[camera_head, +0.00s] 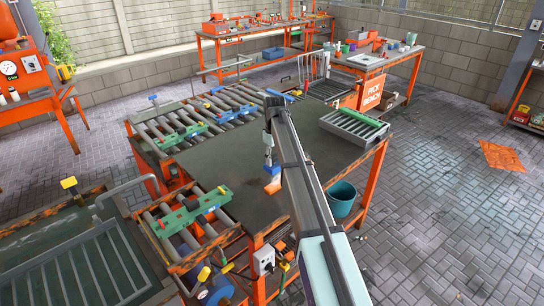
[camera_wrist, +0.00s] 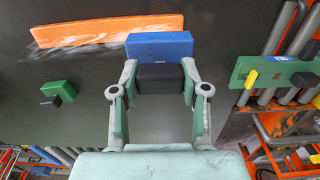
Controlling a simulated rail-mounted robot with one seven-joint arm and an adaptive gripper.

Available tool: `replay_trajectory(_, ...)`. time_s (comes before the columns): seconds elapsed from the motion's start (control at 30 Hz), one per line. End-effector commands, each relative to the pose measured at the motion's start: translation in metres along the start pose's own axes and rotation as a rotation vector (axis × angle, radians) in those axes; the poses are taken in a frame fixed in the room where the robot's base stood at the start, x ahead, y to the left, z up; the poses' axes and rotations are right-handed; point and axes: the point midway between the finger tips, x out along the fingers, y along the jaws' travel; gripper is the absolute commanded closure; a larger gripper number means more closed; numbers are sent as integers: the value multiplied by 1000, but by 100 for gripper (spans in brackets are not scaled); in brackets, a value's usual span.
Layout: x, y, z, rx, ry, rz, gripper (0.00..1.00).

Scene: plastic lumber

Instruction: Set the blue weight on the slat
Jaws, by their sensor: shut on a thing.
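The blue weight (camera_wrist: 158,45), a block with a black part below it, is between the two fingers of my gripper (camera_wrist: 160,78) in the wrist view. My gripper is shut on it. The orange slat (camera_wrist: 108,29) lies on the dark table just beyond the blue weight in the wrist view, whose top edge comes close to it. In the head view an end of the orange slat (camera_head: 272,186) shows beside my arm, with the blue weight (camera_head: 269,162) just above it in the picture. My arm hides the rest of the slat there.
A green block with a black part (camera_wrist: 60,90) is on the table to the left in the wrist view. A green fixture (camera_wrist: 275,72) sits over rollers at the right. In the head view a roller tray (camera_head: 355,124) is on the table's right, and a teal bucket (camera_head: 342,199) stands below.

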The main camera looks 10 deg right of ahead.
Motion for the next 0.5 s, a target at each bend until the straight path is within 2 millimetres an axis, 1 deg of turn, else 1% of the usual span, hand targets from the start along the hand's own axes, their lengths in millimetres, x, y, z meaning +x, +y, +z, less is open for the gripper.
replay_trajectory(0.4,-3,0,0,1,1,0,100)
replay_trajectory(0.5,4,0,0,1,1,0,100)
